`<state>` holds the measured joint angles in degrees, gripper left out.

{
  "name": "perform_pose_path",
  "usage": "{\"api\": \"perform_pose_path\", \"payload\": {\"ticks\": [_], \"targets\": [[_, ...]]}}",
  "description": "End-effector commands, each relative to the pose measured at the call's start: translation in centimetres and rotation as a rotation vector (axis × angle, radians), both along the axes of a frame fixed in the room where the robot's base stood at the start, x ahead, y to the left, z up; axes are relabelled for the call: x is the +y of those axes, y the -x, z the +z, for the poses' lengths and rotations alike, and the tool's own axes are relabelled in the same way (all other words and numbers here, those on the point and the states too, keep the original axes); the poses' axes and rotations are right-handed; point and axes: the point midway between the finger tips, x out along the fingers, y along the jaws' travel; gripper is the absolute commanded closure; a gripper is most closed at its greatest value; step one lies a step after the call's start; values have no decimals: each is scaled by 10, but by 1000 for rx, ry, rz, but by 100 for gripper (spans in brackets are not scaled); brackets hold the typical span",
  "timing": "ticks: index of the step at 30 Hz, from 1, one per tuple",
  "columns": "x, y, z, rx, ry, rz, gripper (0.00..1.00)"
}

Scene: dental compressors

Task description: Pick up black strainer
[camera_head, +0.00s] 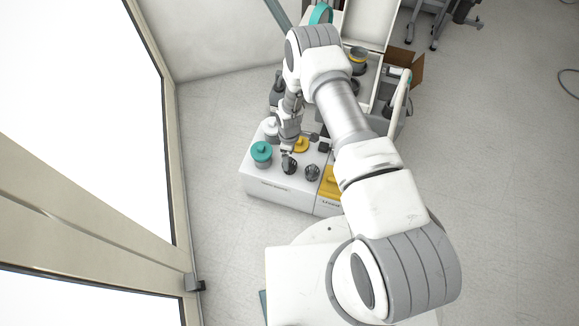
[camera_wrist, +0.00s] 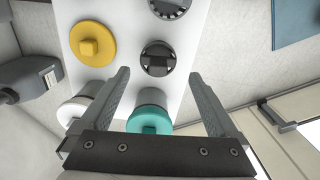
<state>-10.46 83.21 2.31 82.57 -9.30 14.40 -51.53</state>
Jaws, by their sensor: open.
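Two round black strainers sit in the top of a white compressor unit (camera_head: 262,188). The nearer strainer (camera_wrist: 157,59) is in the upper middle of the wrist view, a dark disc with a raised grip bar. In the head view, this strainer (camera_head: 289,167) is right below my gripper (camera_head: 288,153). In the wrist view my gripper (camera_wrist: 158,74) is open and empty, its fingertips on either side of the strainer in the picture; I see no contact. The second strainer (camera_wrist: 170,7) is cut by the top edge; it also shows in the head view (camera_head: 312,173).
A teal cap (camera_head: 261,150), a white cap (camera_head: 271,127) and a yellow cap (camera_head: 301,145) stand close by on the unit. An open cardboard box (camera_head: 404,62) and white cabinets are behind. A windowed wall is at left. Floor at right is mostly clear.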

Motion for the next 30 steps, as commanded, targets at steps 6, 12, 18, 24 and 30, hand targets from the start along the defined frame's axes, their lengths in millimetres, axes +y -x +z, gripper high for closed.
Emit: {"api": "perform_pose_path", "payload": {"ticks": [6,12,18,24,30], "targets": [[0,0,-26,0,0,0,5],[-1,0,-38,1,0,0,5],[-3,-1,-70,2,0,0,5],[-3,-2,-78,0,0,0,5],[-3,-2,-78,0,0,0,17]]}}
